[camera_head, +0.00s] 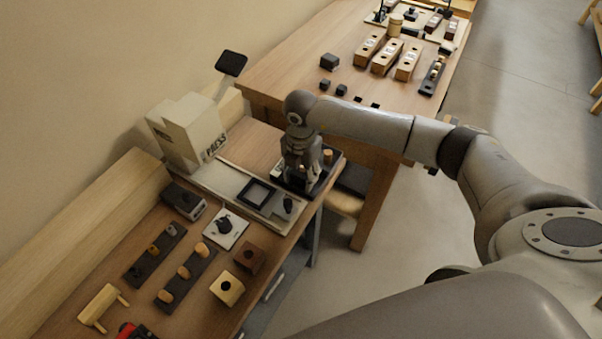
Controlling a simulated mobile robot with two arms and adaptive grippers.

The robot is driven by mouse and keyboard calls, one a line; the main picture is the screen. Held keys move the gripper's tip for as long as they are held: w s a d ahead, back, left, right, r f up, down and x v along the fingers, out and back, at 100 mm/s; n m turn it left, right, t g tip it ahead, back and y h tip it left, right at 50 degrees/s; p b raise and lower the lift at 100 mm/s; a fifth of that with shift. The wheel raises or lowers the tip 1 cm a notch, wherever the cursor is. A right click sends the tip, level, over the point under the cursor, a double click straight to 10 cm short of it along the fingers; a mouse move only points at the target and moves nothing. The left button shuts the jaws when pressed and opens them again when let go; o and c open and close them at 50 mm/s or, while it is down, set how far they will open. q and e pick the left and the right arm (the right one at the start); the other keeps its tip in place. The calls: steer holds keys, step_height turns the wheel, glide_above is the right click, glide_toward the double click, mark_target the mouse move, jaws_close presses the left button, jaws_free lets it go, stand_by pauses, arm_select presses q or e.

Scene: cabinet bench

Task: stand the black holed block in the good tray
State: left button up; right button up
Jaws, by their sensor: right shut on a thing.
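My right gripper (304,182) points down over a dark tray (334,164) at the right end of the near bench. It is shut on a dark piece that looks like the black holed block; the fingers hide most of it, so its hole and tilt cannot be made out. I cannot tell whether it touches the tray floor. A small wooden cylinder (327,156) stands in the tray to the right of the fingers. A pale label shows at the tray's left side. My left gripper is not in view.
A white press (187,133) stands left of the tray, with a black square frame (257,193) between. A dark block (184,201), peg strips (187,277), a brown holed block (249,258) and a pale holed block (227,288) lie nearer. Another table (300,75) stands behind.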

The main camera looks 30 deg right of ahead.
steer(key=shift+f, duration=0.35)
stand_by(0.4)
steer(key=o, duration=1.1)
steer(key=shift+c, duration=0.2)
steer(key=shift+o, duration=0.8)
steer(key=shift+r, duration=0.15)
steer(key=shift+r+p, duration=2.35)
steer(key=shift+r, duration=1.05)
